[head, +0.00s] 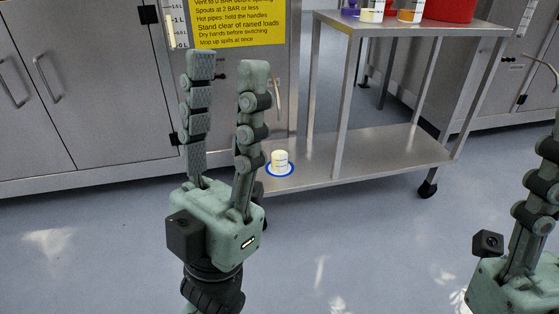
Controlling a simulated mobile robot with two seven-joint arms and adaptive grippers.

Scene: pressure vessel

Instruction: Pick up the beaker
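A small cream-white cylindrical vessel with dark marks, which looks like the beaker (280,158), stands upright on the lower shelf of a metal cart, inside a blue ring. I cannot make out its details. My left gripper (227,70) points upward in front of the cabinet, left of the vessel, with its two fingers apart and nothing between them. The vessel is apart from these fingers in the picture. My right gripper (541,160) is at the right edge, partly cut off, so its opening is unclear.
The metal cart (405,150) has legs and a top shelf above the vessel. A cream jar (371,12), an orange-and-white jar (411,12), a purple item (350,8) and a red container (450,9) stand on top. Steel cabinets (100,110) line the back. The floor in front is clear.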

